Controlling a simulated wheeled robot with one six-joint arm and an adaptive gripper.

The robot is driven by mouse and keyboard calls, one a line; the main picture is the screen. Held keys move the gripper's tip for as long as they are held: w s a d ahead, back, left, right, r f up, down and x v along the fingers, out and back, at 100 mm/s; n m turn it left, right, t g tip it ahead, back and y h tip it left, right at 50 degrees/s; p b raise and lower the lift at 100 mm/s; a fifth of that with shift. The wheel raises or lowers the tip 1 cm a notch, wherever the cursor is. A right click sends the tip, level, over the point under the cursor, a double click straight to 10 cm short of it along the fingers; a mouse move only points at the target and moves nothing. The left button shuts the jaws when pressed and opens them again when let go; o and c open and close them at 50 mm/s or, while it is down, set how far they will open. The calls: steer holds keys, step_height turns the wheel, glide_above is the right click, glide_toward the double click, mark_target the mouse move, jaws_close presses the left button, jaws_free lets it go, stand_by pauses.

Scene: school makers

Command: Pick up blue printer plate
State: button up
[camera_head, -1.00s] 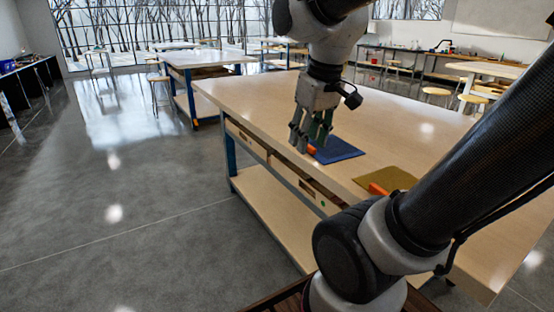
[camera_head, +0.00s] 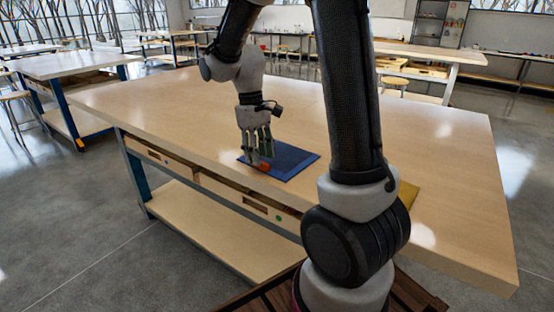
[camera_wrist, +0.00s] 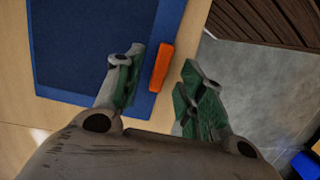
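The blue printer plate (camera_head: 288,160) lies flat on the wooden workbench near its front edge. In the wrist view the plate (camera_wrist: 85,45) fills the upper left, with an orange tab (camera_wrist: 161,67) on its edge. The orange tab also shows in the head view (camera_head: 264,167), just under the fingers. My gripper (camera_head: 256,155) points down over the plate's near left part. In the wrist view my gripper (camera_wrist: 158,92) has its two green-padded fingers apart, with the tab between or just beyond their tips. I cannot tell whether the fingers touch it.
A yellow plate (camera_head: 408,196) lies on the workbench (camera_head: 180,98) to the right, partly hidden by my arm. The bench has drawers and a lower shelf (camera_head: 225,232). The bench top left of the plate is clear. Other tables stand behind.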

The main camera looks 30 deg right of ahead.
step_height(320, 180, down, 2)
steer(key=shift+s+f, duration=0.1)
steer(key=shift+s, duration=0.05)
steer(key=shift+c, duration=0.3)
jaws_close()
